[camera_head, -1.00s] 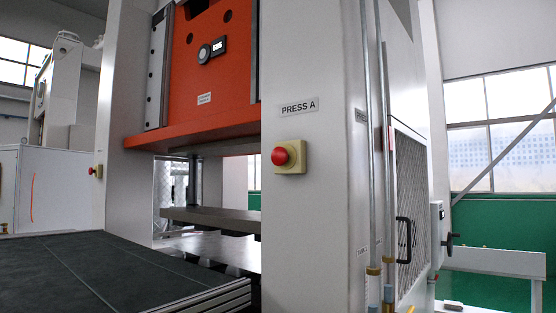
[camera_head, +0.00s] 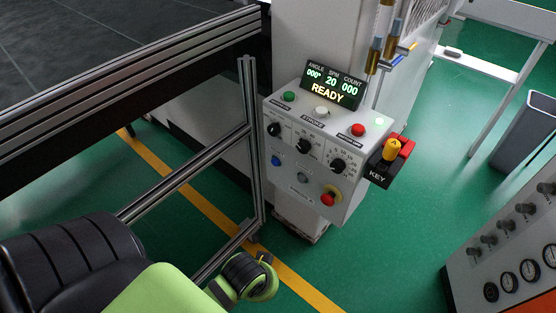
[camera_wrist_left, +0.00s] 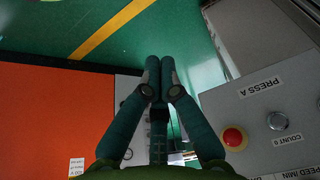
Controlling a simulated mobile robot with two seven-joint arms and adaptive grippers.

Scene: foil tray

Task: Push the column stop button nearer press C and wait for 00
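The column stop buttons and press C cannot be made out in the present views. In the head view a control box (camera_head: 315,150) has a lit display (camera_head: 334,85) reading READY, angle 000, SPM 20 and count 000. A red mushroom button (camera_head: 330,196) sits low on its face. My left arm enters from the lower left; its fingers are not clear there. In the left wrist view my left gripper (camera_wrist_left: 160,68) has its fingertips together with nothing visible between them. To its right is a grey panel labelled PRESS A with a red mushroom button (camera_wrist_left: 235,138). My right gripper is not seen.
A metal frame (camera_head: 252,150) and dark table (camera_head: 120,30) stand left. A console with gauges (camera_head: 510,250) is at lower right, a grey bin (camera_head: 527,130) behind it. Green floor between is clear.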

